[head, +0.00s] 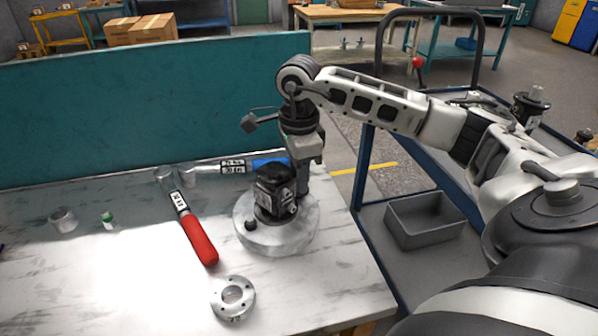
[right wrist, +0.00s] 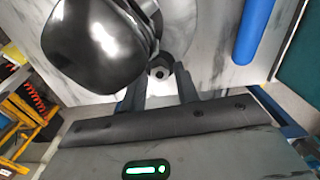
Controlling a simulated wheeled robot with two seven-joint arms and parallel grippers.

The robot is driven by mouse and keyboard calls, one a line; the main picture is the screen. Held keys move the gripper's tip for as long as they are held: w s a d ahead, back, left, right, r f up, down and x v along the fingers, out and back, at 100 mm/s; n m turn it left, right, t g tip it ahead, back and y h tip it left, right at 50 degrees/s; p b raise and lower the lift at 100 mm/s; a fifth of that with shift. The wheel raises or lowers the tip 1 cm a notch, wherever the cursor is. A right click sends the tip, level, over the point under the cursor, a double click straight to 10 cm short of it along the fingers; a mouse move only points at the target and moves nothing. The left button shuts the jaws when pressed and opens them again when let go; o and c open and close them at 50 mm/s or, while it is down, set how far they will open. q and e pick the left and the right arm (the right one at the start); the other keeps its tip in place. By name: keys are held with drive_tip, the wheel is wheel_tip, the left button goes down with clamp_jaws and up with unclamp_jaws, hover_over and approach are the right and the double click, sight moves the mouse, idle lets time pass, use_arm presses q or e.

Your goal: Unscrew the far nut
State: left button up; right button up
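The hydraulic motor (head: 275,190) is a black block standing upright on a round pale base (head: 262,238) near the table's right side. In the right wrist view its dark rounded body (right wrist: 95,40) fills the upper left. The far nut (right wrist: 160,68) is small and dark with a light centre, low beside the body. My right gripper (head: 305,185) points down just behind and right of the motor. In the wrist view its two fingers (right wrist: 161,80) are apart, with the nut between their tips; contact cannot be made out. The nut is hidden in the head view. My left gripper is not in view.
A red-handled tool (head: 200,240) and a blue-handled tool (head: 268,163) lie near the base. A metal flange ring (head: 218,297) lies in front. Small clear cups (head: 63,220) stand at left. A teal panel (head: 150,105) borders the back. A grey bin (head: 425,222) sits on the cart at right.

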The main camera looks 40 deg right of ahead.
clamp_jaws()
drive_tip(key=n, duration=0.3)
drive_tip(key=shift+n+b, duration=0.4)
drive_tip(key=shift+n, duration=1)
drive_tip(key=n, duration=0.3)
drive_tip(key=shift+b, duration=0.3)
drive_tip(key=shift+r+n, duration=0.1)
drive_tip(key=shift+n, duration=0.7)
unclamp_jaws()
